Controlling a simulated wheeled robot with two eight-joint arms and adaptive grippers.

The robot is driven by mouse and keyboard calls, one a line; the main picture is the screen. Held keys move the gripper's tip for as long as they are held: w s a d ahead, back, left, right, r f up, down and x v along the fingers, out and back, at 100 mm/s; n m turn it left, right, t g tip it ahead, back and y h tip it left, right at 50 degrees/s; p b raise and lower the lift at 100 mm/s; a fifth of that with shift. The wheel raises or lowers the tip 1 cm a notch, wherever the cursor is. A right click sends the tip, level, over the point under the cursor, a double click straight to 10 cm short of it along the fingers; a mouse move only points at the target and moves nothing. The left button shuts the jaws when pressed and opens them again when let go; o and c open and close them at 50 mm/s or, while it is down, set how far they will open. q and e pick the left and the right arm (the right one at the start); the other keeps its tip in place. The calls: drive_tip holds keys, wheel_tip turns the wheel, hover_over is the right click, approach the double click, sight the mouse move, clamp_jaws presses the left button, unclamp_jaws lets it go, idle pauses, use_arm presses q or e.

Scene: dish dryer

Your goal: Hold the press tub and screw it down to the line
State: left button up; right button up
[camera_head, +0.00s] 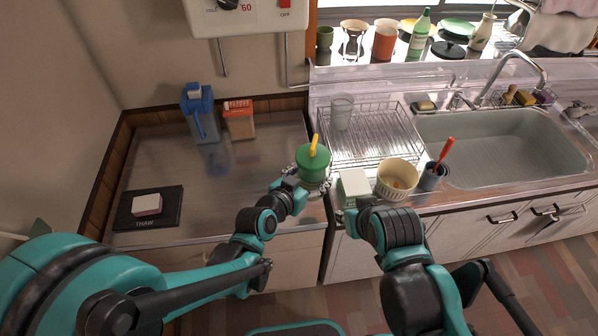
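The press tub (314,167) has a green lid with a yellow handle (313,145) on top. It is upright near the front right corner of the steel counter. My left gripper (309,180) is at the tub, with a finger on either side of its body. Whether both fingers touch it is too small to tell. The line on the tub cannot be made out. My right gripper (348,206) is low, to the right of the tub and by the front of a white box (354,184). My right arm hides most of it, so its fingers are unclear.
A cream bowl (398,178) and a dark cup with a red-handled tool (433,177) stand right of the white box. A wire dish rack (385,135) and the sink (500,145) lie behind. A blue jug (200,115) stands back left; the left steel counter (225,190) is mostly clear.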

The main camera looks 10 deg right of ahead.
use_arm(q)
drive_tip(key=shift+s+d+r, duration=0.1)
drive_tip(key=shift+d+r, duration=0.05)
drive_tip(key=shift+d, duration=0.05)
drive_tip(key=w+a, duration=0.6)
drive_tip(key=a, duration=0.4)
drive_tip(key=shift+b, duration=0.4)
idle(0.6)
drive_tip(key=shift+w, duration=0.1)
drive_tip(key=shift+f+b, duration=3.2)
drive_tip(key=shift+f, duration=1.9)
drive_tip(key=shift+f, duration=0.4)
